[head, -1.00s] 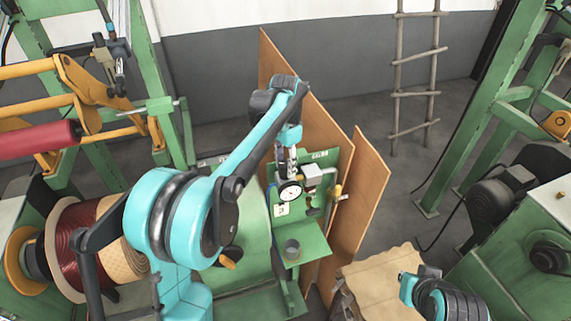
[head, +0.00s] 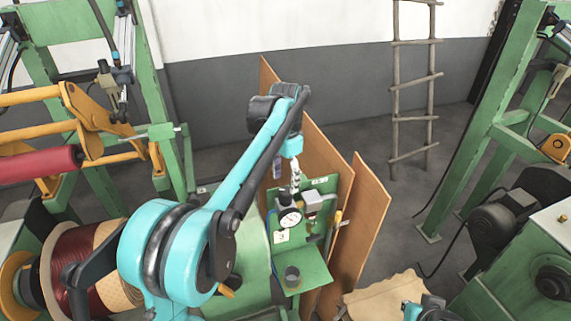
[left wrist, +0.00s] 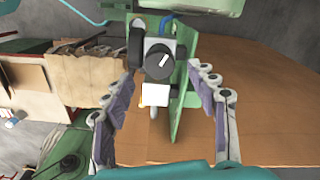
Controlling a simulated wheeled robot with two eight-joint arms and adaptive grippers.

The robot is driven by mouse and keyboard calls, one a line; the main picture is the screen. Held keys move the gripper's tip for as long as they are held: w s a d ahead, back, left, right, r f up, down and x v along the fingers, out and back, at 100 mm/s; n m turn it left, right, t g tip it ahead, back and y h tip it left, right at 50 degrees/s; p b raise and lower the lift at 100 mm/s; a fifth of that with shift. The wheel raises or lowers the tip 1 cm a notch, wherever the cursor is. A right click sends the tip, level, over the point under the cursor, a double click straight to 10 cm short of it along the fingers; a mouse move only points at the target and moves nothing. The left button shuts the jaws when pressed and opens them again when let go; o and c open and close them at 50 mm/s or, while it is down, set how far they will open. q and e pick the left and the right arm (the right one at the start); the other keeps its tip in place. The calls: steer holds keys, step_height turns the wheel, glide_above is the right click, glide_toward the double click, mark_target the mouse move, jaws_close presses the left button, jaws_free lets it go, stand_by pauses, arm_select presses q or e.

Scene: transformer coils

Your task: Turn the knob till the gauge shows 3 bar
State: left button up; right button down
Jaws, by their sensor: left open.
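The round white gauge (head: 290,217) is on the front of a green stand in the head view. Its needle is too small to read. The black knob (left wrist: 160,66) with a white line on top is in the middle of the left wrist view. My left gripper (left wrist: 162,75) is open, with one finger on each side of the knob and gaps between. In the head view my left gripper (head: 295,180) hangs above the gauge. A card marked 3 (head: 281,236) is below the gauge.
A grey box (head: 313,201) and a yellow-handled valve (head: 338,218) are right of the gauge. A small grey cup (head: 292,276) stands on the green shelf below. Brown boards (head: 357,215) stand behind and to the right.

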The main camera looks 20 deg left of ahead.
mark_target(285, 190)
arm_select(q)
step_height(285, 190, up, 7)
stand_by(0.3)
steer(key=s+f+n+t+b, duration=0.2)
steer(key=s+f+b, duration=0.6)
steer(key=f, duration=0.5)
steer(key=s+f+n+t+b, duration=0.2)
steer(key=s+f+b, duration=0.6)
steer(key=f, duration=0.5)
steer(key=s+f+n+t+b, duration=0.3)
steer(key=s+f+b, duration=0.5)
steer(key=f, duration=0.5)
steer(key=shift+s+a+f+n, duration=0.2)
steer(key=shift+s+a+n, duration=0.1)
steer(key=shift+s, duration=0.45)
